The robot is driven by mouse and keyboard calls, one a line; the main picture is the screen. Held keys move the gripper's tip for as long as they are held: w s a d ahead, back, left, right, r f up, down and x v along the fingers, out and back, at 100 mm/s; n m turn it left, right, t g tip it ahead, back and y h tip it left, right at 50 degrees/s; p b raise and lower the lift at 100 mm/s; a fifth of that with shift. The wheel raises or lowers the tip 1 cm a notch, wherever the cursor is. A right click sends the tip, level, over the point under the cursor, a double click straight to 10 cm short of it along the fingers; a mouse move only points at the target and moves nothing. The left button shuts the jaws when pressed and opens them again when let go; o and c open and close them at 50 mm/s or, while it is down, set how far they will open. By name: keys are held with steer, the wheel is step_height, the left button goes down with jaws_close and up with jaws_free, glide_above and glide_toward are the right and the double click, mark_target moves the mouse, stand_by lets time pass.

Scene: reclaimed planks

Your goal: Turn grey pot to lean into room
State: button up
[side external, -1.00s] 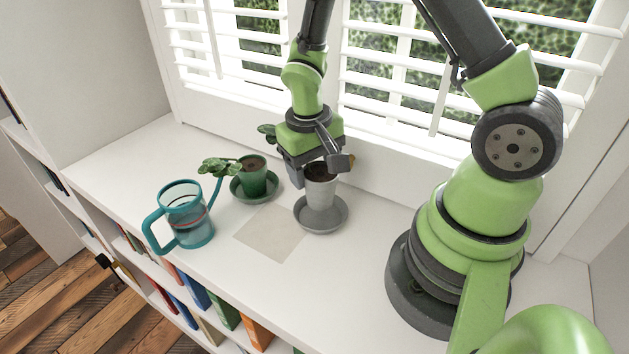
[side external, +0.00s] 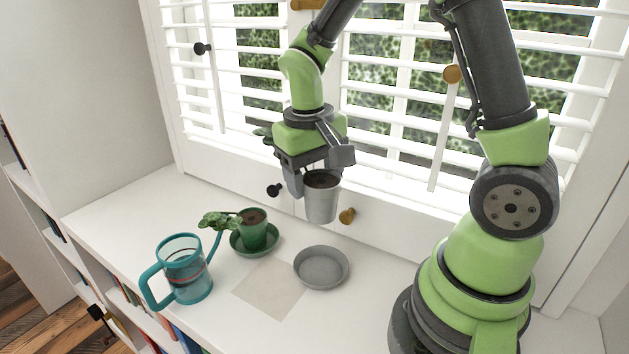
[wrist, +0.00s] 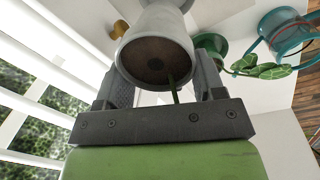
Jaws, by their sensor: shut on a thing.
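The grey pot (side external: 322,205), with dark soil in it, hangs upright in the air above the sill. My gripper (side external: 319,173) is shut on it near the rim. Its round grey saucer (side external: 321,268) lies empty on the sill below. In the wrist view the pot (wrist: 157,38) sits between the two fingers, and a green stem (wrist: 173,89) rises from its soil. A few leaves (side external: 263,134) show behind my gripper at its left; most of the plant is hidden there.
A green pot (side external: 253,236) with a leafy plant stands on a green saucer left of the grey saucer. A teal watering can (side external: 186,272) is at the front left. A flat beige square (side external: 269,289) lies between. White shutters (side external: 390,110) with knobs stand close behind.

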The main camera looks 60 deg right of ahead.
steer(key=f+n, duration=0.1)
steer(key=f, duration=0.2)
steer(key=f+n, duration=0.2)
steer(key=f, duration=0.1)
steer(key=f+n, duration=0.2)
steer(key=f, duration=0.1)
steer(key=shift+a+f, duration=0.25)
steer(key=shift+a, duration=0.05)
steer(key=shift+w+f, duration=0.1)
steer(key=shift+f, duration=1.35)
steer(key=o, duration=1.3)
steer(key=shift+c, duration=0.2)
steer(key=shift+r, duration=0.1)
